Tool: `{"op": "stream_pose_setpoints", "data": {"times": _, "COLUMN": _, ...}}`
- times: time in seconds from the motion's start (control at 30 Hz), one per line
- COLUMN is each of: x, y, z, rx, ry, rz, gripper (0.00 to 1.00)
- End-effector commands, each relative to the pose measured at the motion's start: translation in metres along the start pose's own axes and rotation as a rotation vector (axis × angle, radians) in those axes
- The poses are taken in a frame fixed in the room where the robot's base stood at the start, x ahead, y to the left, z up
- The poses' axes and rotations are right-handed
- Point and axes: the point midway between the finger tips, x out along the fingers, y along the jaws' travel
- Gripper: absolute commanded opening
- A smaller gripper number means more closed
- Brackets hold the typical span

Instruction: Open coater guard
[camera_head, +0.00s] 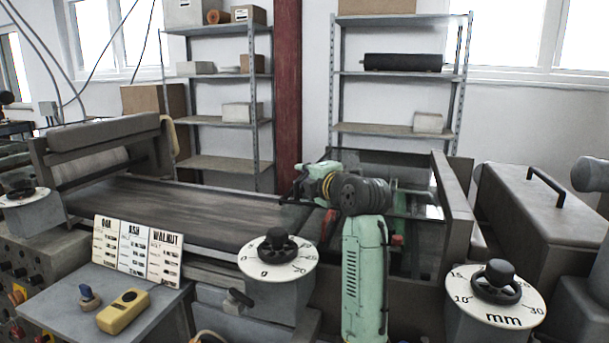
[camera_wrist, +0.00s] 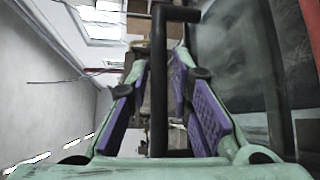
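The coater guard appears as a dark transparent panel (camera_head: 422,212) at the coater, right of centre in the head view, partly hidden behind my arm. In the wrist view a smoky pane (camera_wrist: 238,65) fills the right side. A black bar handle (camera_wrist: 158,115) runs through the middle of the wrist view and bends right at its top. My gripper (camera_wrist: 161,66) is open, with one purple-padded finger on each side of the handle. I see gaps between pads and bar. In the head view my gripper (camera_head: 308,184) is at the coater's left side, partly hidden.
A dark conveyor belt (camera_head: 185,205) runs left of the coater. Dial posts stand in front, one at centre (camera_head: 278,262) and one at right (camera_head: 496,292). A grey side table (camera_head: 72,292) carries wood cards and a yellow meter (camera_head: 123,311). A handled cover (camera_head: 530,215) stands right.

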Motion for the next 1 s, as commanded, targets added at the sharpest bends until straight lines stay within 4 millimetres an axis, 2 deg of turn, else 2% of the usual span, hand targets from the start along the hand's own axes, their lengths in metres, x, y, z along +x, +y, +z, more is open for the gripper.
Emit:
{"op": "stream_pose_setpoints", "data": {"times": 0.3, "x": -0.0003, "y": 0.0002, "z": -0.0001, "rx": 0.000, "ry": 0.000, "rz": 0.000, "gripper": 0.00}}
{"op": "stream_pose_setpoints", "data": {"times": 1.0, "x": -0.0015, "y": 0.0012, "z": 0.0004, "rx": 0.002, "ry": 0.000, "rz": 0.003, "gripper": 0.00}}
